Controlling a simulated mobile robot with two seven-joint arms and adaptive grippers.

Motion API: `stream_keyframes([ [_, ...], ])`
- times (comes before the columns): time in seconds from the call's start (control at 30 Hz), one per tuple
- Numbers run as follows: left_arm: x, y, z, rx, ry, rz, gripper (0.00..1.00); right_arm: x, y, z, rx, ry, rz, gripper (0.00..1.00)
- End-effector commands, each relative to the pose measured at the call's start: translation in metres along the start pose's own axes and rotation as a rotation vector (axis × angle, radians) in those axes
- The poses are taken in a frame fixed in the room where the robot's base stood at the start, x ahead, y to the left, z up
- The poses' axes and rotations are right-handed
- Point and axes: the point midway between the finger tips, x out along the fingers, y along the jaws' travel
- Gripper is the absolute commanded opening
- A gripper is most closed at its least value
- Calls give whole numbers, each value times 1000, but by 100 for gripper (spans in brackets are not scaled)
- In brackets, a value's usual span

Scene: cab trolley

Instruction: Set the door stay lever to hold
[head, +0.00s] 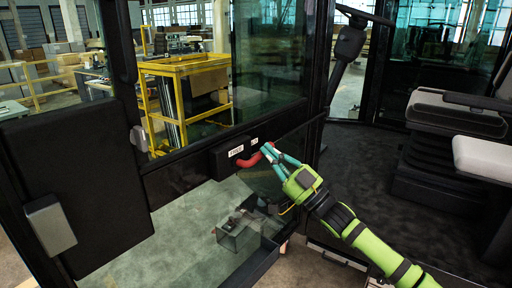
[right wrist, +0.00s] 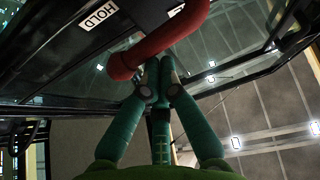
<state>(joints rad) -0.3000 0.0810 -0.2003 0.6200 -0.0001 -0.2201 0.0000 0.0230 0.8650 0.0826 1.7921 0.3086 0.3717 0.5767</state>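The red door stay lever (head: 250,160) sits on a black box (head: 222,160) on the door's crossbar. A white label (head: 236,151) that seems to read FREE is on the box, with a smaller label (head: 254,141) to its right. In the right wrist view, the label HOLD (right wrist: 98,15) is left of the curved red lever (right wrist: 165,42). My right gripper (head: 273,153) is at the lever's right end. Its teal fingers (right wrist: 158,78) are drawn together at the tips, right by the lever; I cannot tell whether they touch it. My left gripper is out of view.
The black-framed glass door (head: 150,185) fills the left, with a clear bin (head: 240,235) low on it. A seat (head: 460,110) and a steering column (head: 347,50) are inside the cab at right. The cab floor (head: 365,150) between is clear.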

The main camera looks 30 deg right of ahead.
Motion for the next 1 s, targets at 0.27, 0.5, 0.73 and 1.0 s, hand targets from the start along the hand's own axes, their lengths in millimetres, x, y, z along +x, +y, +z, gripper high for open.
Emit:
stream_keyframes([
  [0.27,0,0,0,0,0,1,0,-2,1,4,-2,-1,-2,0],
  [0.5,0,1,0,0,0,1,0,-2,1,5,-3,-1,-2,0],
  [0.73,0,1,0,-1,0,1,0,-2,1,5,-3,-1,-2,0],
  [1.0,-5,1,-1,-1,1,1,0,2,1,-1,-4,0,-3,0],
])
